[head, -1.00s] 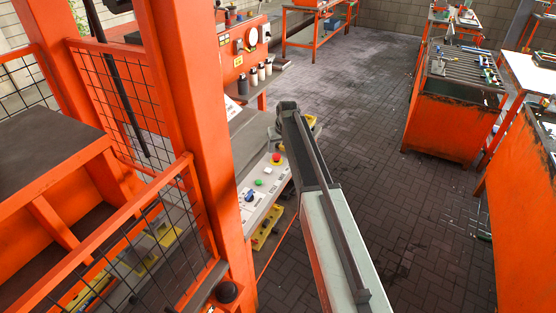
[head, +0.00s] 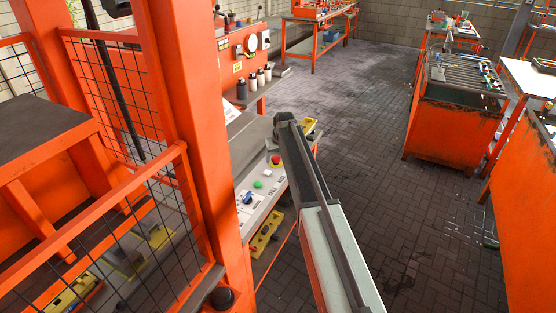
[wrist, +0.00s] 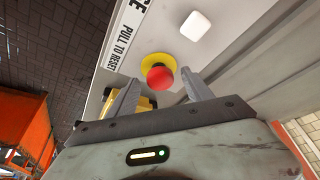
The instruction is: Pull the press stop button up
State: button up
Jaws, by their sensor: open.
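The press stop button (wrist: 160,77) is a red mushroom head on a yellow disc, set in the light grey control panel (wrist: 150,48). Beside it in the wrist view is lettering that reads "PULL TO RESET". My gripper (wrist: 160,81) is open, with one finger on each side of the red head in the picture. I see no clear contact, and the depth gap is hard to judge. In the head view the button (head: 275,160) shows just left of my arm, with a green button (head: 267,171) near it. My fingers are hidden there.
A white square button (wrist: 195,26) is near the red one. A yellow box (head: 308,127) is by the panel's far end. An orange post (head: 195,130) and mesh guard (head: 110,100) stand close on the left. Open brick floor (head: 370,150) is at right.

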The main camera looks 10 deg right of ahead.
grip_shut()
jog(key=shift+r+p, duration=0.75)
jog(key=shift+p, duration=0.05)
jog(key=shift+f, duration=0.1)
grip_release()
jog(key=p+v, duration=0.7)
jog(key=shift+r, duration=0.4)
